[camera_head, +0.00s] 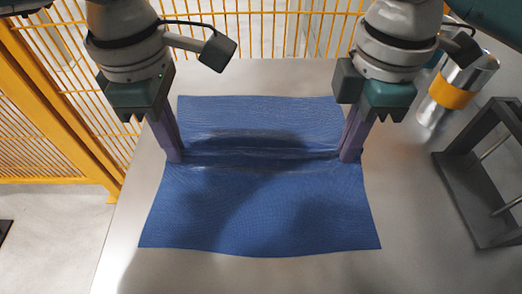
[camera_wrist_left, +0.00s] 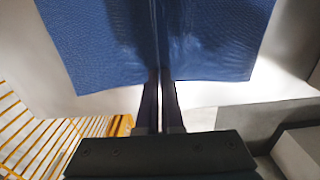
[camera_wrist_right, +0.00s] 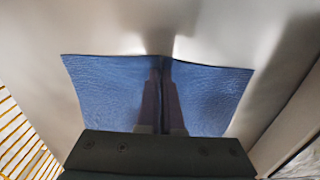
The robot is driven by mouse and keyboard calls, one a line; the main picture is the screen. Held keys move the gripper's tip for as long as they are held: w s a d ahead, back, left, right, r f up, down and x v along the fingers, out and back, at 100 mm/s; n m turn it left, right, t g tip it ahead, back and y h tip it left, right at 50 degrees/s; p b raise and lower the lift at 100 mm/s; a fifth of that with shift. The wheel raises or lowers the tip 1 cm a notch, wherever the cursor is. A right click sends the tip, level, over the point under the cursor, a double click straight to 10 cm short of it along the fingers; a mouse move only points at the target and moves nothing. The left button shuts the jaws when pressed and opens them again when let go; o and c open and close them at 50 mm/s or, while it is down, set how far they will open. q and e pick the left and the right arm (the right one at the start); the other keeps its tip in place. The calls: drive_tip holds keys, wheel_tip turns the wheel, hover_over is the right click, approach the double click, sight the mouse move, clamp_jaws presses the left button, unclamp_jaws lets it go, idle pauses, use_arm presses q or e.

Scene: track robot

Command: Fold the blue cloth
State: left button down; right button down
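The blue cloth (camera_head: 260,210) lies spread on the grey table, with a raised crease running across its middle between my two grippers. My left gripper (camera_head: 176,157) is at the cloth's left edge, and my right gripper (camera_head: 348,157) is at its right edge. In the left wrist view, the fingers (camera_wrist_left: 160,78) are close together on a ridge of the cloth (camera_wrist_left: 210,40). In the right wrist view, the fingers (camera_wrist_right: 161,72) also pinch a ridge of the cloth (camera_wrist_right: 105,85). The near and far parts of the cloth lie mostly flat.
A metal cylinder with a yellow band (camera_head: 452,93) stands on the table (camera_head: 420,220) at the right. A dark grey frame with metal rods (camera_head: 470,190) is nearer on the right. A yellow fence (camera_head: 60,80) runs behind and left. The table's front is clear.

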use_arm(q)
drive_tip(key=shift+r, duration=0.1)
use_arm(e)
drive_tip(key=shift+r, duration=0.1)
idle(0.4)
